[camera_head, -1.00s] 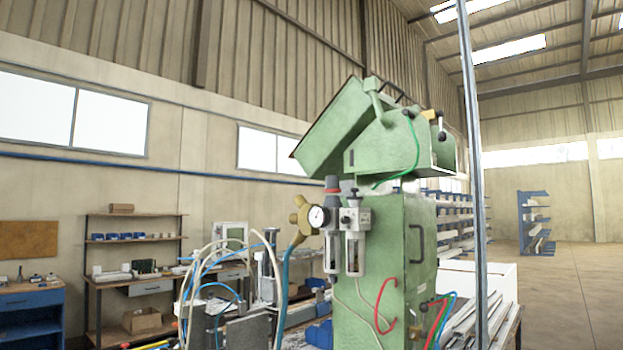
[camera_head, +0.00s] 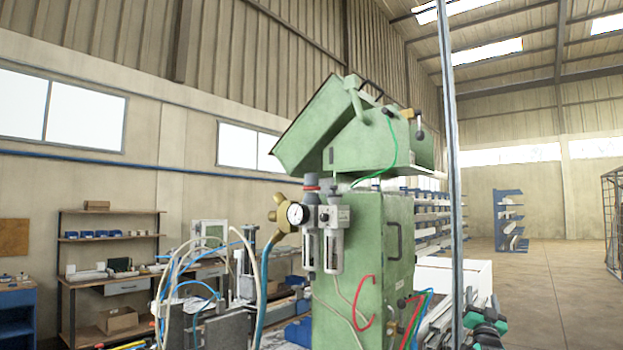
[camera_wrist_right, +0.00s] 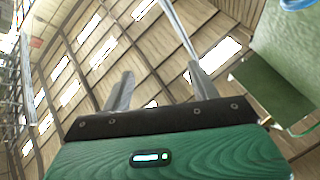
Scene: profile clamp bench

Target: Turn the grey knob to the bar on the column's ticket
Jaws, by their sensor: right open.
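The green column (camera_head: 365,250) of the machine stands at the centre of the head view. A regulator with a grey knob (camera_head: 312,180) above a red ring is mounted on its left side. A round gauge (camera_head: 298,214) sits at the regulator's front. I cannot make out a ticket on the column or read a bar value. My right gripper (camera_head: 484,312) is low at the right of the head view, apart from the knob. In the right wrist view its fingers (camera_wrist_right: 160,75) are spread with nothing between them. My left gripper is not in view.
A slanted green machine head (camera_head: 340,125) overhangs the column. Loose hoses (camera_head: 200,285) curve up at the lower left. Blue racks (camera_head: 509,220) stand far back on open floor.

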